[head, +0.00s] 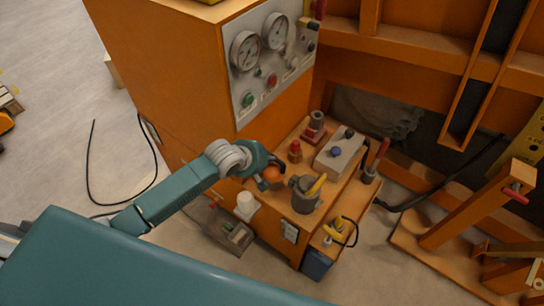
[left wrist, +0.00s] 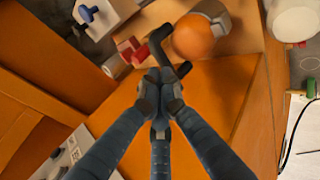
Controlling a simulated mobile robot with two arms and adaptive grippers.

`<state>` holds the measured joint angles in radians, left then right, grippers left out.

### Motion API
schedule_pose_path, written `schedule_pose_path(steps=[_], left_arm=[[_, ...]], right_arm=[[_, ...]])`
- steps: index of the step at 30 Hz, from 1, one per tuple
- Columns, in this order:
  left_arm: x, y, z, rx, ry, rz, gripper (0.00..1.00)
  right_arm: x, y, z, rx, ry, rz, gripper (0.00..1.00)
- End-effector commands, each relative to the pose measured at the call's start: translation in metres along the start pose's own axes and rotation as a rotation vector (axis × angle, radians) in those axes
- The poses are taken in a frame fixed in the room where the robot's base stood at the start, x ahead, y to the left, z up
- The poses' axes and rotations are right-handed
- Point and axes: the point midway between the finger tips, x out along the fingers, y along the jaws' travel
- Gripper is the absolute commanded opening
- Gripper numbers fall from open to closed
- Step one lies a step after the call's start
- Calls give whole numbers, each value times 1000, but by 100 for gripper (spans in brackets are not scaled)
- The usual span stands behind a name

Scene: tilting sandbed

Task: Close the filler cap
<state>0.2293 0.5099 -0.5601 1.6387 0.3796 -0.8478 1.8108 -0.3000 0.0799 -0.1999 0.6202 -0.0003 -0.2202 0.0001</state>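The round orange cap (head: 272,174) is on the orange power-unit top in the head view, beside a grey can with a yellow handle. In the left wrist view the orange cap (left wrist: 194,38) has a grey fitting at its edge. I cannot tell whether it sits closed. My left gripper (head: 268,168) is right at the cap, partly covering it. In the left wrist view its fingers (left wrist: 160,84) are drawn together just below the cap. A dark bent bar (left wrist: 174,52) shows at the fingertips, beside the cap; I cannot tell whether it is held. My right gripper is not in view.
The grey can (head: 305,196), a red fitting (head: 295,152), a grey valve block (head: 340,155) and a red lever (head: 380,153) crowd the top. The tall orange cabinet (head: 180,70) with gauges stands behind. A white container (head: 246,205) is below, to the left.

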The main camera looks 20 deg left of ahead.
Motion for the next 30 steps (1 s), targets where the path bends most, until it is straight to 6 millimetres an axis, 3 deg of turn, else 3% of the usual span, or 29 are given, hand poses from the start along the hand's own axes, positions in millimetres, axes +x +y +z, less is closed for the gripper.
schedule_pose_path(steps=[6, 18, 27, 30], left_arm=[[17, 1, 0, -1, 0, 1, 0], [19, 1, 0, -1, 0, 0, 0], [24, 9, 2, -6, -2, -80, 0], [32, 7, 1, -4, -2, -88, 0]], right_arm=[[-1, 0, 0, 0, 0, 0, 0], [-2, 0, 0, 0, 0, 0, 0], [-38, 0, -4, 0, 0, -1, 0], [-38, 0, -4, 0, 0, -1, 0]])
